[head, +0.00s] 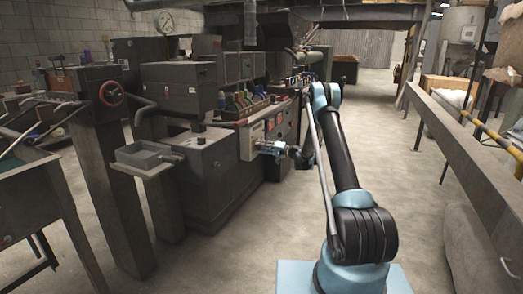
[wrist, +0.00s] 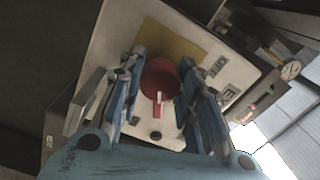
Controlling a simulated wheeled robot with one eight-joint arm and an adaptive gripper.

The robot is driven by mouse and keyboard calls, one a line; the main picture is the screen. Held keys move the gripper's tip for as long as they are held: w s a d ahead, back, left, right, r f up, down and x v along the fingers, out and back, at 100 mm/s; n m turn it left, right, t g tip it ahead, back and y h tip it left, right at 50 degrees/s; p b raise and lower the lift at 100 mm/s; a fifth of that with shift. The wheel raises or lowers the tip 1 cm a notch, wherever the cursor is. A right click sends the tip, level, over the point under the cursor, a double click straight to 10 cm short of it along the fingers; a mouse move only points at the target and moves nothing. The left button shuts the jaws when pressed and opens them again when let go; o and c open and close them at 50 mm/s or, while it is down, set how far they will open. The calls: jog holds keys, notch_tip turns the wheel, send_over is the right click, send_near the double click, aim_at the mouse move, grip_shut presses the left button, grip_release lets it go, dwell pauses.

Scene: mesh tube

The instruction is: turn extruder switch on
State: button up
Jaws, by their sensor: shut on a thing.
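The extruder switch (wrist: 160,78) is a red round knob with a raised red grip bearing a white mark. It sits on a yellow square plate (wrist: 172,38) on a pale control panel (wrist: 118,32). My gripper (wrist: 160,100) has its blue fingers on either side of the knob and is shut on it. In the head view my gripper (head: 268,147) is at the front of the pale panel (head: 247,142), and it hides the knob there. A label that looks like "OFF" (wrist: 216,66) is printed right of the yellow plate.
The panel is on the side of a dark machine (head: 205,180). A small tray (head: 150,155) juts out at left. A long beam (head: 460,140) runs along the right. The aisle floor (head: 372,120) between is clear.

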jog(key=m, duration=0.5)
jog(key=shift+d+f+m, duration=0.1)
jog(key=shift+m, duration=0.3)
dwell(0.4)
jog(key=o, duration=1)
jog(key=shift+o, duration=0.2)
jog(key=v, duration=1.2)
